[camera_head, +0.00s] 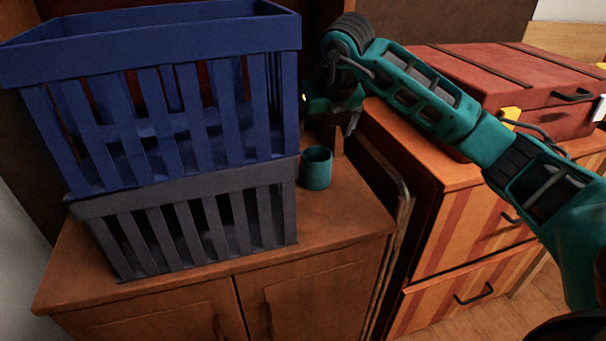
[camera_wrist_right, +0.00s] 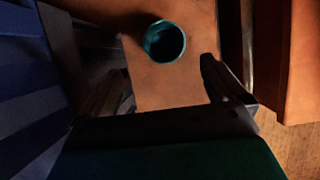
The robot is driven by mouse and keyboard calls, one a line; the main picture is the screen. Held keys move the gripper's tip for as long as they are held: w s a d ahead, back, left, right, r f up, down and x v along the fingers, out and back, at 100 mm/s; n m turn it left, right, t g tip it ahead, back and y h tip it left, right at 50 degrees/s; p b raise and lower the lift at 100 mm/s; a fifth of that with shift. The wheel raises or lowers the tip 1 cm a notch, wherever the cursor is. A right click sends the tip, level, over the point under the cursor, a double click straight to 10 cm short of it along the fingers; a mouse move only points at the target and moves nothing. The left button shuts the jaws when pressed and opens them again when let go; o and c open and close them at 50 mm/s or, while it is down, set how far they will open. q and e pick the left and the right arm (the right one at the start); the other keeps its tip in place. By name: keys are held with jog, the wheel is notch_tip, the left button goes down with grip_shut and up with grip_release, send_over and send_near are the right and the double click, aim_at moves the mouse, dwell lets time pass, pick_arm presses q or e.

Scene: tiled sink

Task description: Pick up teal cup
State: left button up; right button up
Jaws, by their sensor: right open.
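The teal cup (camera_head: 316,169) stands upright on the wooden cabinet top (camera_head: 345,222), just right of the stacked crates. My right gripper (camera_head: 343,122) is above and slightly behind the cup in the head view, pointing down and not touching it. In the right wrist view the cup (camera_wrist_right: 165,41) shows from above with its dark opening, beyond the fingertips and between their lines. The right gripper (camera_wrist_right: 165,85) is open with nothing between its fingers. My left gripper is in neither view.
A blue crate (camera_head: 150,55) sits on a grey crate (camera_head: 185,190) close to the cup's left; the blue one also shows at the wrist view's left edge (camera_wrist_right: 30,95). A striped drawer unit (camera_head: 465,230) with a red suitcase (camera_head: 500,85) stands right. The cabinet top's front right is clear.

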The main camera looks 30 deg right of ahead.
jog(key=b, duration=0.2)
send_near(316, 161)
jog(key=shift+s+a+f, duration=0.15)
jog(key=shift+a+f, duration=0.2)
jog(key=shift+f, duration=0.2)
jog(key=shift+s+a+f, duration=0.2)
jog(key=shift+a+f, duration=0.2)
jog(key=shift+f, duration=0.15)
jog(key=shift+w+f, duration=0.3)
jog(key=shift+f, duration=0.25)
jog(key=shift+w+d+f, duration=0.1)
jog(key=shift+f, duration=0.2)
jog(key=x, duration=0.1)
jog(key=b+x, duration=0.1)
jog(key=x, duration=0.1)
jog(key=shift+w+d+f, duration=0.15)
jog(key=shift+d+f, duration=0.1)
jog(key=shift+w+f, duration=0.15)
jog(key=shift+f, duration=0.15)
jog(key=shift+w+d, duration=0.1)
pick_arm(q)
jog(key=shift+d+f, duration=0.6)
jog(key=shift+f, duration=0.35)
pick_arm(e)
jog(key=c, duration=1)
